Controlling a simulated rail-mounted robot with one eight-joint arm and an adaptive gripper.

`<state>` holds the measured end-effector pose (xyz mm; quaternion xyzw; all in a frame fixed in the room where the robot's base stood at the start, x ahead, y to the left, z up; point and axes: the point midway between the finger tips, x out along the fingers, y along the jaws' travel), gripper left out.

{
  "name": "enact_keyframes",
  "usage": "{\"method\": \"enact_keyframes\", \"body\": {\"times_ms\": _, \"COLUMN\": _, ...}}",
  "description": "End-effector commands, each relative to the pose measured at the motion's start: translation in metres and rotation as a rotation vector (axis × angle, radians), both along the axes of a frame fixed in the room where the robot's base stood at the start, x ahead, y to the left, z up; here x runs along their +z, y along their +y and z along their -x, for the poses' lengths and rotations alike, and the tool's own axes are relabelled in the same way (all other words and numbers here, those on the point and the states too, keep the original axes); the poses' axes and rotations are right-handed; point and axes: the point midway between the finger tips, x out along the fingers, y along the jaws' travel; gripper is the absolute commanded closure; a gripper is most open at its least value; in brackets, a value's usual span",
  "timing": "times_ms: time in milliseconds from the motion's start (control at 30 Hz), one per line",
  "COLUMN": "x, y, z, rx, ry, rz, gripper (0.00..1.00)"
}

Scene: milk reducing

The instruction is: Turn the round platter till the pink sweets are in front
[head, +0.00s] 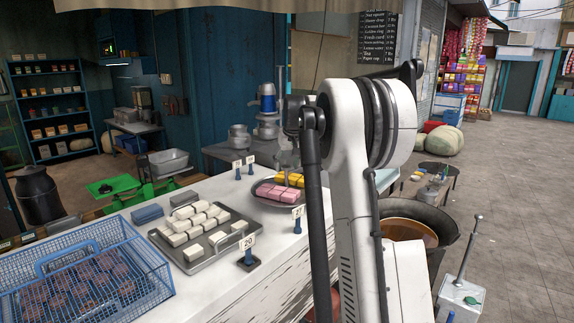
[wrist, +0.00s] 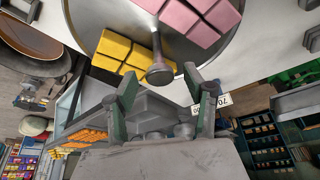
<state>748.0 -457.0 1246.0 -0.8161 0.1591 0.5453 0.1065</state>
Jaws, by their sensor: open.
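The round metal platter (head: 262,201) stands on the white counter and carries pink sweets (head: 272,191) on its near side and yellow sweets (head: 290,179) behind them. In the wrist view the platter (wrist: 98,14) fills the top, with yellow sweets (wrist: 122,52) at left and pink sweets (wrist: 205,18) at right. A grey post with a round knob (wrist: 160,73) rises from the platter between the two groups. My gripper (wrist: 160,77) is open, its two fingers apart on either side of the knob in the picture. Contact cannot be told. In the head view my arm hides part of the platter's right side.
A tray of white sweets (head: 193,264) and a blue wire basket (head: 80,283) stand on the counter to the left. Small price signs (head: 249,251) stand near the platter. A large pan (head: 410,231) is beyond the counter at right.

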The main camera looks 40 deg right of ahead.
Motion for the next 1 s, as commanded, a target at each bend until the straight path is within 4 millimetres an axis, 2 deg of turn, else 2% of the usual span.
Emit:
{"method": "enact_keyframes", "body": {"times_ms": 267, "x": -0.0016, "y": -0.0002, "z": -0.0005, "rx": 0.000, "ry": 0.000, "rz": 0.000, "gripper": 0.53}}
{"method": "enact_keyframes", "body": {"times_ms": 367, "x": -0.0015, "y": -0.0003, "z": -0.0005, "rx": 0.000, "ry": 0.000, "rz": 0.000, "gripper": 0.64}}
{"method": "enact_keyframes", "body": {"times_ms": 633, "x": -0.0013, "y": -0.0003, "z": -0.0005, "rx": 0.000, "ry": 0.000, "rz": 0.000, "gripper": 1.00}}
{"method": "enact_keyframes", "body": {"times_ms": 867, "x": -0.0013, "y": 0.0003, "z": -0.0008, "rx": 0.002, "ry": 0.000, "rz": 0.000, "gripper": 1.00}}
{"method": "enact_keyframes", "body": {"times_ms": 1000, "x": -0.0013, "y": 0.0078, "z": -0.0054, "rx": 0.028, "ry": 0.000, "rz": 0.001, "gripper": 1.00}}
